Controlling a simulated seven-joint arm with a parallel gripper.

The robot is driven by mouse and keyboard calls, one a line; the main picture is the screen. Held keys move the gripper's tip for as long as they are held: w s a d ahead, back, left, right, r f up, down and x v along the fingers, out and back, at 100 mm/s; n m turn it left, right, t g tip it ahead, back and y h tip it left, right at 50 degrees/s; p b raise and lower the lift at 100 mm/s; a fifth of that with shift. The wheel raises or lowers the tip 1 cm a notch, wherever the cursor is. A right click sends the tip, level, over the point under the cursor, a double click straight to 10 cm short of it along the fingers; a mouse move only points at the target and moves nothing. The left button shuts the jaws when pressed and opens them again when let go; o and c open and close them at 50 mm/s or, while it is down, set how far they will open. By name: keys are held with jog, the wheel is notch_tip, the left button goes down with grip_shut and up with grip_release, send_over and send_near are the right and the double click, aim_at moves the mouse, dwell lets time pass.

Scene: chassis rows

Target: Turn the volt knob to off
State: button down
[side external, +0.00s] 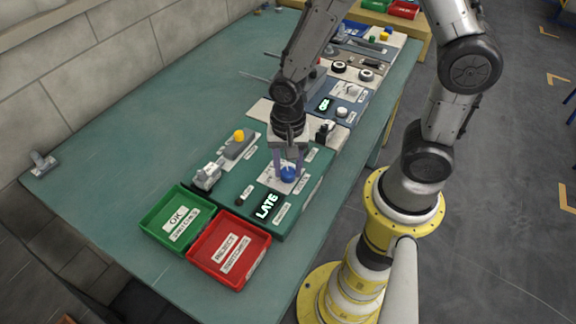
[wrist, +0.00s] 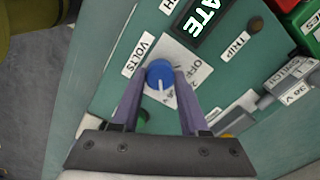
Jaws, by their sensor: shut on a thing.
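The volt knob is a round blue knob (wrist: 160,72) beside a "VOLTS" label (wrist: 139,54), on a white dial plate (wrist: 188,50) in the wrist view. Its white pointer line points down toward my palm in that view, while the printed "OFF" (wrist: 203,68) lies to the knob's right. My gripper (wrist: 161,76) is shut on the knob, one finger on each side. In the side external view, my gripper (side external: 288,173) reaches down from above onto the blue knob (side external: 289,175). The fingers partly hide the dial plate there.
The green panel has a lit "LATE" display (side external: 267,205) and a small dark button labelled "TRIP" (wrist: 255,25). A green tray (side external: 151,221) and a red tray (side external: 202,264) stand at the front. Further panels with knobs (side external: 340,67) continue behind.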

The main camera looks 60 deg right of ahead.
jog(key=shift+n, duration=0.3)
jog(key=n, duration=0.9)
jog(key=shift+r+n, duration=0.1)
jog(key=shift+n, duration=0.3)
jog(key=n, duration=0.4)
jog(key=shift+n, duration=2.7)
jog(key=shift+c, duration=2.1)
grip_release()
